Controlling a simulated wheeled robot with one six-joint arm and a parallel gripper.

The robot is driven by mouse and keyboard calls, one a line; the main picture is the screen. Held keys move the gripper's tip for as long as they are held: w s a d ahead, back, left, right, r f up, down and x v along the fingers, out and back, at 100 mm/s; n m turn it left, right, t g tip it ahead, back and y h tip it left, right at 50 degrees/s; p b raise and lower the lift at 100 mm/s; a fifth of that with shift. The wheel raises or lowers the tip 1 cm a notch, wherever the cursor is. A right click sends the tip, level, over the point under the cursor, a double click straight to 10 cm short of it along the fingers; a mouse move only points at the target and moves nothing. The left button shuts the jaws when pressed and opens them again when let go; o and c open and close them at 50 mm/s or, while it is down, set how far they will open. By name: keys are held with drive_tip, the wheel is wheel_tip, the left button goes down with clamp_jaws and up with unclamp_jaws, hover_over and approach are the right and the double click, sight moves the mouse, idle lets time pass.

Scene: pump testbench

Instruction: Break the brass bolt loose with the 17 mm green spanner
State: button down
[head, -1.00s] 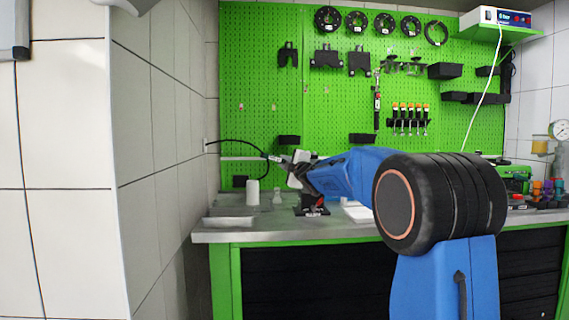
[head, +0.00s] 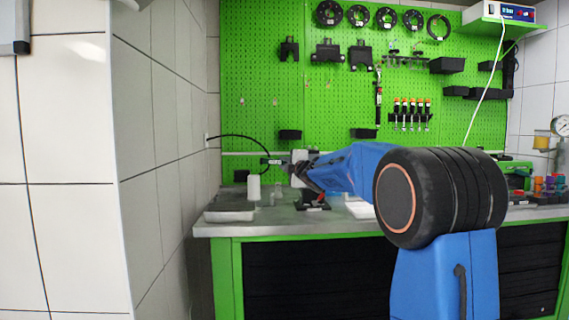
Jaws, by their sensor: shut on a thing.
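My gripper (head: 300,168) is at the far end of my blue arm, above the back left of the bench, small and partly hidden by my own wrist. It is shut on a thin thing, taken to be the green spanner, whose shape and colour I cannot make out. A pale block shows at the gripper. A thin greyish piece sticks out to its left, near the end of a black hose (head: 240,137). I cannot make out the brass bolt, nor whether the spanner touches it.
On the bench (head: 330,222), a white bottle (head: 253,188) and a shallow tray (head: 229,213) stand left of the gripper. A black stand (head: 312,201) is below it. A green pegboard (head: 260,80) with tools is behind. A tiled wall (head: 150,150) bounds the left.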

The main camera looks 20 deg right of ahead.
drive_tip(key=shift+f+n+g, duration=0.3)
drive_tip(key=shift+f+n, duration=0.3)
drive_tip(key=shift+f, duration=0.4)
drive_tip(key=shift+d+f+n+g, duration=0.2)
drive_tip(key=shift+f+n+g, duration=0.2)
drive_tip(key=shift+f+n, duration=0.5)
drive_tip(key=shift+s, duration=0.2)
drive_tip(key=shift+s+a, duration=0.25)
drive_tip(key=shift+s, duration=0.4)
drive_tip(key=shift+s+a, duration=0.25)
drive_tip(key=shift+s, duration=0.4)
drive_tip(key=shift+s+a, duration=0.25)
drive_tip(key=shift+s, duration=0.4)
